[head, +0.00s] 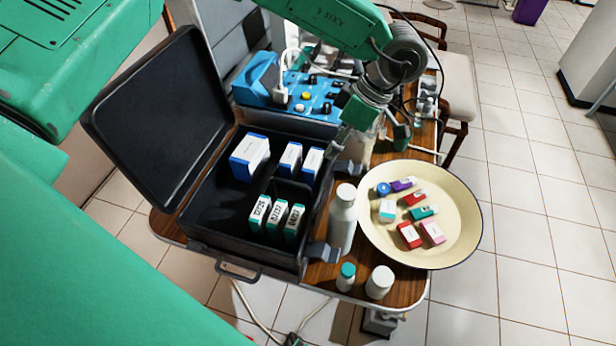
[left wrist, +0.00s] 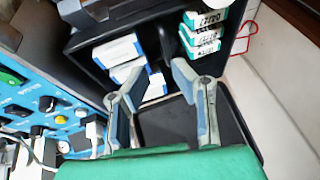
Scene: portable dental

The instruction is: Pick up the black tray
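No separate black tray can be told apart. The black item in the head view is an open case (head: 222,212) on the wooden table, its lid (head: 155,115) raised at left. It holds blue-and-white boxes (head: 250,157) and teal-and-white boxes (head: 276,218). My left gripper (head: 368,140) is beyond the case's back right corner, partly hidden by its own wrist. In the left wrist view my left gripper (left wrist: 148,85) is open and empty, its fingers spread, with the case's dark interior and boxes in front of them. My right gripper is not in view.
A cream round dish (head: 460,235) with several small coloured packs stands to the right. White bottles (head: 342,222) stand between it and the case. A blue control unit (head: 312,92) with cables stands behind.

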